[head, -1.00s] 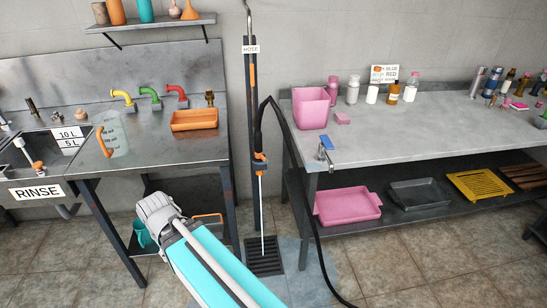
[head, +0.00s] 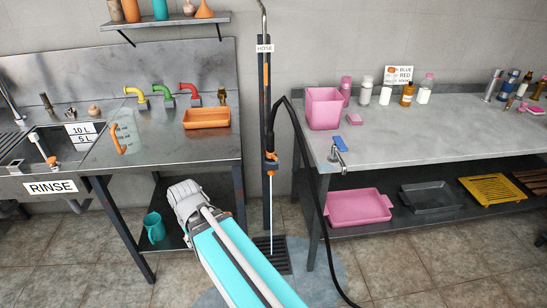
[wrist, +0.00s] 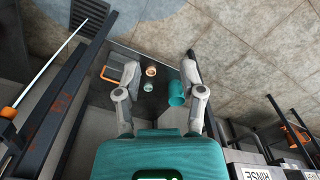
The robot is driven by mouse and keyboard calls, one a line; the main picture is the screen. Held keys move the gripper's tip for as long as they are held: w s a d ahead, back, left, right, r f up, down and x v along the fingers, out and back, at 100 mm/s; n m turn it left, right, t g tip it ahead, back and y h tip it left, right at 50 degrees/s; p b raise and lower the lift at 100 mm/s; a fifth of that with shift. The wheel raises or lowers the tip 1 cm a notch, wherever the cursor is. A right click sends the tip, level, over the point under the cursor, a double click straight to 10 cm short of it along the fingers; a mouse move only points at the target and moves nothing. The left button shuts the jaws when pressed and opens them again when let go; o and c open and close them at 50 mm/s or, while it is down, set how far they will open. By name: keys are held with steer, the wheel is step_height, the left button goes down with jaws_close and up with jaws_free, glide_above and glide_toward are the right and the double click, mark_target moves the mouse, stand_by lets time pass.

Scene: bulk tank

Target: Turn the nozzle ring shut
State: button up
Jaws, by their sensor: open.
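The hose nozzle with its orange ring (head: 271,160) hangs upright on the dark post under the HOSE sign (head: 264,48). A thin straight white line (head: 271,215), which looks like running water, goes from its tip to the floor drain (head: 279,262). The ring's marks are too small to read. In the wrist view, orange at the left edge looks like the nozzle ring (wrist: 8,112), with the white line (wrist: 38,65) leading to the drain grate. My gripper (wrist: 160,68) is open and empty, pointing down beside the left bench's lower shelf, apart from the nozzle.
A steel sink bench (head: 160,150) stands left of the post and a grey table (head: 440,135) right. A black hose (head: 318,200) loops to the floor. A teal jug (head: 154,228) is on the left lower shelf. A blue-handled tap (head: 340,143) sits at the table's near corner.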

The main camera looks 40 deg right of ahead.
steer(key=w+d+r+t+p, duration=0.1)
steer(key=w+d+r+p, duration=0.2)
steer(key=d, duration=0.4)
steer(key=w+d+r+p, duration=0.2)
steer(key=w+d, duration=0.2)
steer(key=d, duration=0.3)
steer(key=m+t+p, duration=0.1)
steer(key=t+p, duration=0.2)
steer(key=p, duration=0.4)
glide_toward(276, 157)
steer(key=v, duration=0.5)
steer(key=shift+a+f+h, duration=0.25)
steer(key=shift+h, duration=0.05)
steer(key=shift+f, duration=0.2)
steer(key=b+x, duration=1.2)
steer(key=x, duration=0.1)
steer(key=shift+w+f+b, duration=0.15)
steer(key=shift+w+b, duration=0.1)
steer(key=shift+b, duration=0.05)
